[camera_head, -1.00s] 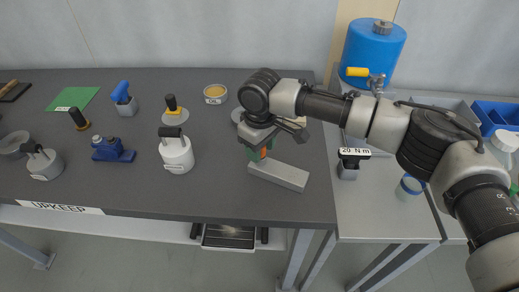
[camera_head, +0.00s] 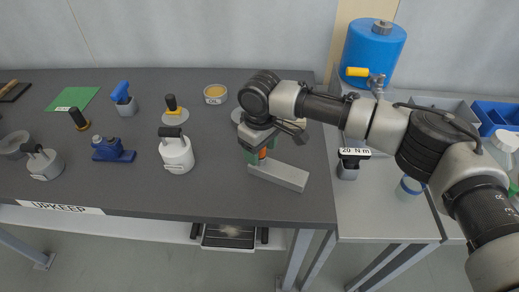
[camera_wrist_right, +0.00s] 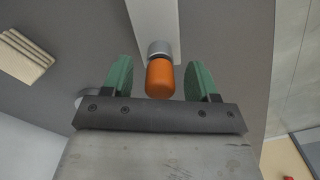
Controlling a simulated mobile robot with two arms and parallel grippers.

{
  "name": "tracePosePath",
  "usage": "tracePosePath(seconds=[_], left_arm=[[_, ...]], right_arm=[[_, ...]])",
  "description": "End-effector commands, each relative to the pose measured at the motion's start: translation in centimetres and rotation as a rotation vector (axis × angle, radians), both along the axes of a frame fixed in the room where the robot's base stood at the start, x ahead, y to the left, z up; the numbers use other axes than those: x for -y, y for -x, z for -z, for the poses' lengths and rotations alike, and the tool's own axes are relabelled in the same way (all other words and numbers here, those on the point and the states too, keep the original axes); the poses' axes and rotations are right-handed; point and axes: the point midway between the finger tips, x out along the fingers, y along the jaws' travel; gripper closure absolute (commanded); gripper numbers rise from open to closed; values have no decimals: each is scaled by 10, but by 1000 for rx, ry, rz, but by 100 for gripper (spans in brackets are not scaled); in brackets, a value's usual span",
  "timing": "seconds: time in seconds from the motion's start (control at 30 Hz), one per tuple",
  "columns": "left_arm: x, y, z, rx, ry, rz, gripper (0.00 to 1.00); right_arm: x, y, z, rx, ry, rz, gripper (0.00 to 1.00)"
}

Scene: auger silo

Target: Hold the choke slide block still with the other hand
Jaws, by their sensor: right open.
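A light grey rectangular block (camera_head: 283,177), which looks like the choke slide block, lies on the dark bench near its right front corner. An orange knob with a grey collar (camera_wrist_right: 160,77) is at its near end in the right wrist view. My right gripper (camera_head: 259,157) is over the left end of the block. In the right wrist view its green fingers (camera_wrist_right: 158,84) are open, one on each side of the orange knob, with a gap on both sides. The knob is partly hidden by the gripper in the head view. My left gripper is not in view.
A white canister (camera_head: 177,154) with a black handle stands left of the gripper. A blue tank (camera_head: 373,52) and a 20 N m tool (camera_head: 350,165) are on the right-hand bench.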

Motion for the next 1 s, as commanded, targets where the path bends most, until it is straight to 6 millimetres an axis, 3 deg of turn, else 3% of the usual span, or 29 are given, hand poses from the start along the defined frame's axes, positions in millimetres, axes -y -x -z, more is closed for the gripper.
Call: tracePosePath(seconds=[0.27, 0.5, 0.7, 1.0], left_arm=[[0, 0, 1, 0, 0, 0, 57], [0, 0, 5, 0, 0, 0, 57], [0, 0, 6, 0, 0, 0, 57], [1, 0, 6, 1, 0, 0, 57]], right_arm=[[0, 0, -18, 1, -2, 0, 41], [0, -1, -67, 3, -2, 0, 41], [0, 0, -97, 1, -1, 0, 41], [0, 0, -108, 0, 0, 0, 41]])
